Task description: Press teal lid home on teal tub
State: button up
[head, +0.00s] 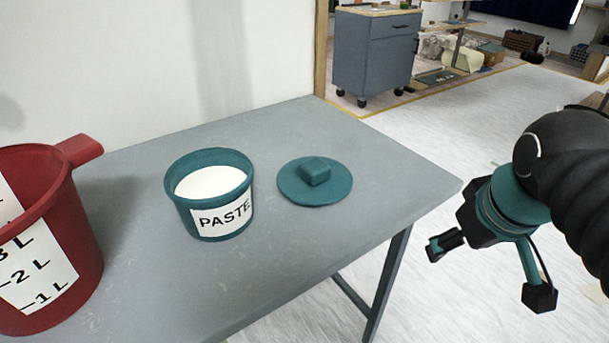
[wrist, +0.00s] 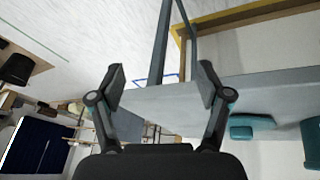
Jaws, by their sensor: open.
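The teal tub (head: 180,212) stands upright and uncovered on the grey table, with white paste inside and a PASTE label on its front. The teal lid (head: 335,187), a round disc with a block-shaped knob, lies flat, knob up, on the table just right of the tub, apart from it. In the wrist view the lid (wrist: 250,127) shows at the right, and part of the tub (wrist: 312,142) is cut off by the right edge. My gripper (head: 443,244) is off the table's right end, away from the lid. Its fingers (wrist: 160,82) are spread and empty.
A red measuring jug (head: 85,235) stands on the table (head: 400,185) at the left. A wall runs behind the table. The table's right part beyond the lid is bare. A grey wheeled cabinet (head: 372,55) stands on the floor behind.

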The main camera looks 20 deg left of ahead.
jog(key=w+a+r+n+g, duration=0.2)
jog(key=w+a+r+n, duration=0.6)
jog(key=a+r+n, duration=0.25)
notch_tip(320, 180, up, 4)
jog(key=n+g, duration=0.3)
jog(key=n, duration=0.9)
send_over(315, 164)
notch_tip(315, 164, down, 8)
jog(key=shift+d+r+b, duration=0.15)
jog(key=shift+r+b, duration=0.05)
jog(key=shift+b, duration=0.15)
jog(key=shift+f+b, duration=0.4)
jog(key=shift+f, duration=2.3)
jog(key=c, duration=1.2)
